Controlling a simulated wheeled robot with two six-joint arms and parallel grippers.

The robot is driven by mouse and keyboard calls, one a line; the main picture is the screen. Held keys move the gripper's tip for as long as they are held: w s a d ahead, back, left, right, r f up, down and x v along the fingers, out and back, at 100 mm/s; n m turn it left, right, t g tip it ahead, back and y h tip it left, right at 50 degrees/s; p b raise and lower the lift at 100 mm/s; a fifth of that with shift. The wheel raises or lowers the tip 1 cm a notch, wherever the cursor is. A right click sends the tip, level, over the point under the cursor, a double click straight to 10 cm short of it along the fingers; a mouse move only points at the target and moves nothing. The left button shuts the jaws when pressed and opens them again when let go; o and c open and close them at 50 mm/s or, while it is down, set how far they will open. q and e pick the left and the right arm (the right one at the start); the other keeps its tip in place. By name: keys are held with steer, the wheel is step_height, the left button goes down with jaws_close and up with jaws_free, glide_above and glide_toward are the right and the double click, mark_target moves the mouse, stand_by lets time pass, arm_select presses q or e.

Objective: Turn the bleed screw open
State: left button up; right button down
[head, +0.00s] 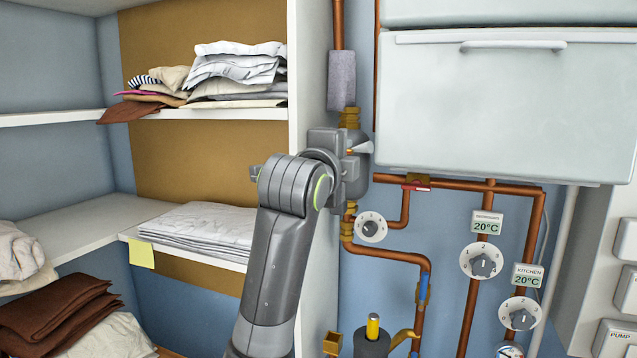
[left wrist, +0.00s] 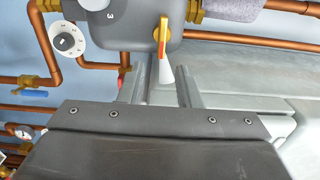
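A grey rounded housing (left wrist: 120,20) sits on a copper pipe line between brass fittings. From it sticks a small tapered lever (left wrist: 162,45), yellow and red with a white end, which I take for the bleed screw. In the left wrist view my left gripper (left wrist: 164,85) has its two fingers apart, one on each side of the lever's white end. I cannot tell whether either finger touches it. In the head view my left gripper (head: 345,148) is at the housing (head: 357,172), largely covering it; the lever's pale end (head: 360,147) shows beside it. My right gripper is out of view.
A white dial (head: 371,227) is just below the housing. Copper pipes, a red-handled valve (head: 416,183) and thermostat dials (head: 481,261) lie right. A large pale metal cabinet (head: 505,105) hangs above right. Shelves with folded linen (head: 205,228) stand left.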

arm_select(q)
steer(key=b+v, duration=0.3)
steer(key=v, duration=0.9)
steer(key=shift+s+b, duration=0.2)
steer(key=shift+b, duration=0.2)
steer(key=shift+a, duration=0.1)
